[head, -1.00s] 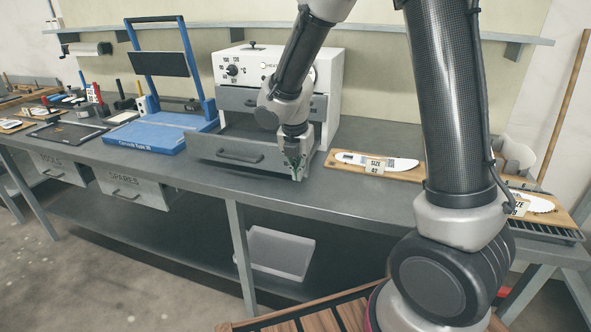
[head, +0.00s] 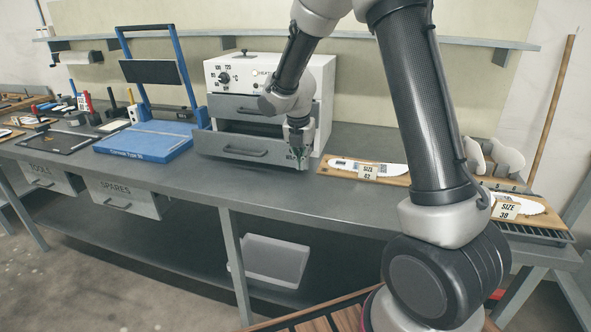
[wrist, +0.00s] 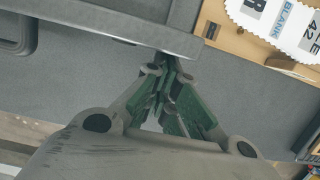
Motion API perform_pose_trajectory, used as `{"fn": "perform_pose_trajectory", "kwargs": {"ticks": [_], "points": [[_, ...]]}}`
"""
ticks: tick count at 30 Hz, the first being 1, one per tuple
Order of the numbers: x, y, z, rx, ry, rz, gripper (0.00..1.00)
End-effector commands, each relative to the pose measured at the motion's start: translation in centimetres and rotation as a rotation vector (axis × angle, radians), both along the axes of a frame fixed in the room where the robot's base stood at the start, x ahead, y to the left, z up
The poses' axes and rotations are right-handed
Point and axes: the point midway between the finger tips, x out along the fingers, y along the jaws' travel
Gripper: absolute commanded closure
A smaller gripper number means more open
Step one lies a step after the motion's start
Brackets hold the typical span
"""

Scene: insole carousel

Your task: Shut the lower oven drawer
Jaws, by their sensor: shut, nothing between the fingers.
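The white oven (head: 325,90) stands on the bench with a grey upper drawer (head: 240,104) flush in its front. The lower oven drawer (head: 215,146) has a grey front with a bar handle (head: 245,151). It still stands out a little, with a dark gap above its front. My gripper (head: 299,154) points down at the right end of the lower drawer's front. In the wrist view the closed green-padded fingers (wrist: 163,72) are empty, with their tips at the edge of the drawer front (wrist: 120,28); whether they touch is unclear.
A wooden board with a white insole (head: 340,172) lies right of the oven. A blue press (head: 150,140) stands to its left. A shelf (head: 400,40) runs along the wall behind. The bench front strip (head: 200,185) before the drawer is clear.

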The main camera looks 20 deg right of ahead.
Motion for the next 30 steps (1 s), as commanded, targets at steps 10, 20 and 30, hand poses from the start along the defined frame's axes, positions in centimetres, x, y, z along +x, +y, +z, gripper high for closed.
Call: {"fn": "perform_pose_trajectory", "kwargs": {"ticks": [10,20,30], "points": [[5.5,-4.1,0.0,0.000,0.000,-0.002,1.00],[6.6,-4.8,0.0,0.000,0.001,0.001,1.00],[6.6,-4.6,0.0,0.000,0.000,0.000,1.00]]}}
